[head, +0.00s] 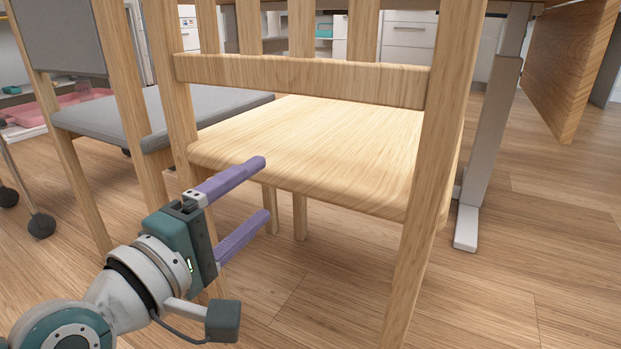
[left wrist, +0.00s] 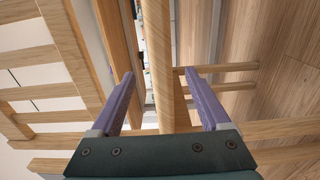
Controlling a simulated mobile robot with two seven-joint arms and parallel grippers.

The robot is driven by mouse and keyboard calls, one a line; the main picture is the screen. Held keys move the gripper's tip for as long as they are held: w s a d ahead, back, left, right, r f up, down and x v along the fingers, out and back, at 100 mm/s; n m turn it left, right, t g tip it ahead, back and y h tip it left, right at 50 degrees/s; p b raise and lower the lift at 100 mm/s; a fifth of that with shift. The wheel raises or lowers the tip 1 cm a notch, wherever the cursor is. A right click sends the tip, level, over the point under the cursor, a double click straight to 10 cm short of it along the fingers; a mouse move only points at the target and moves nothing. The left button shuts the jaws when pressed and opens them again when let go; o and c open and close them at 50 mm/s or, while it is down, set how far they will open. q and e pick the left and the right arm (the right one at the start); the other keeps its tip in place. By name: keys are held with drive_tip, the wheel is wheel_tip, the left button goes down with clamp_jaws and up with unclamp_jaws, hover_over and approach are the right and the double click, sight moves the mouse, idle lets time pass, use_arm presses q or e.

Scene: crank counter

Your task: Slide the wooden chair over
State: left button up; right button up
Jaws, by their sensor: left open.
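The wooden chair (head: 310,140) stands upright with its back toward me, in the middle of the head view. It has a pale slatted back, a flat seat and straight legs. My left gripper (head: 266,188) is in front of the seat's rear edge, by the left back post, its purple fingers spread one above the other. In the left wrist view the seat (left wrist: 160,60) shows edge-on between the fingers, with no finger visibly closed on it. I cannot tell whether the edge lies within the jaws or beyond the tips. My right gripper is not in view.
A grey-cushioned chair (head: 205,108) stands close on the left. A white table leg (head: 490,140) with a foot stands behind right, and a hanging wooden panel (head: 570,65) is at the upper right. A wheeled cart with a pink tray (head: 60,104) is far left. Floor at right is clear.

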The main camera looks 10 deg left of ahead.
sight(275, 182)
use_arm(q)
drive_tip(key=b+x, duration=0.1)
drive_tip(key=x, duration=0.1)
drive_tip(key=b+x, duration=0.1)
drive_tip(key=x, duration=0.2)
drive_tip(key=shift+w+f, duration=0.2)
drive_tip(key=shift+w+d+r+b, duration=0.15)
drive_tip(key=shift+w+d+b, duration=0.2)
drive_tip(key=shift+w, duration=0.2)
drive_tip(key=c, duration=0.6)
clamp_jaws()
drive_tip(key=shift+r, duration=0.1)
